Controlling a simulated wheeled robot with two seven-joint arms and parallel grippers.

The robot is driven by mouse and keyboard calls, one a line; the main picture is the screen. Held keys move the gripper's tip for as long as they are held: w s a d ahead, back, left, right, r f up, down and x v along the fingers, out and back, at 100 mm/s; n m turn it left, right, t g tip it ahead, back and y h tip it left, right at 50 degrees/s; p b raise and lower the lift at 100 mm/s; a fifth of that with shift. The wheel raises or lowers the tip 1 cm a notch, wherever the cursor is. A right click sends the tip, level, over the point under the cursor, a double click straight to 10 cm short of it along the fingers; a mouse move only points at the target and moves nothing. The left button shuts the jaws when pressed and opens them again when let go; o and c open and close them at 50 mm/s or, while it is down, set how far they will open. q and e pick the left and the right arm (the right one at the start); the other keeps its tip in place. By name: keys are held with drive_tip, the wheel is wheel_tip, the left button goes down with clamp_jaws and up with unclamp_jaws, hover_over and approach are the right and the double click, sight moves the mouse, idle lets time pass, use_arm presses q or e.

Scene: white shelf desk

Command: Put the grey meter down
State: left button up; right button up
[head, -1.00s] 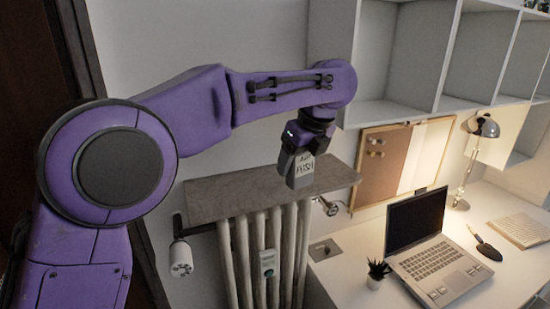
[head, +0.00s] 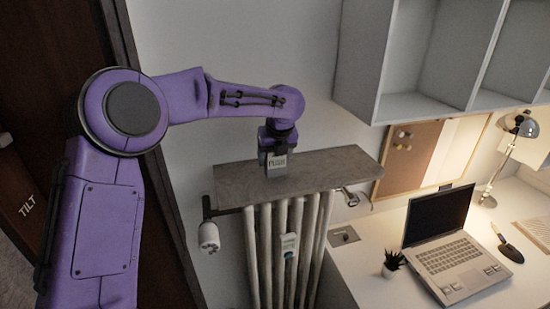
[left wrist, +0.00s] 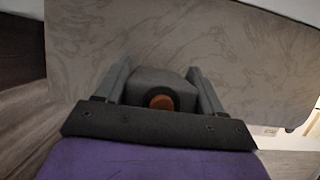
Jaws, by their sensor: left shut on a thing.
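My left gripper (head: 274,166) is over the grey-brown board (head: 335,165) on top of the radiator. In the left wrist view, its two fingers (left wrist: 155,90) are on either side of a dark grey block with a round orange-brown spot, the grey meter (left wrist: 150,77). The gripper is shut on it. In the head view the meter is mostly hidden by the fingers, and a pale patch with lettering shows there. The held end is at or just above the board; I cannot tell if it touches. My right gripper is not in view.
The board's right part is clear.

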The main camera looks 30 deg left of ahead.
use_arm(q)
drive_tip(key=shift+a+f, duration=0.1)
drive_tip(key=shift+f, duration=0.8)
drive_tip(key=o, duration=1.1)
drive_tip(key=shift+f, duration=0.1)
drive_tip(key=shift+r, duration=0.4)
drive_tip(key=b+v, duration=0.2)
drive_tip(key=v, duration=0.9)
drive_tip(key=shift+r, duration=0.25)
drive_tip(key=shift+s, duration=0.1)
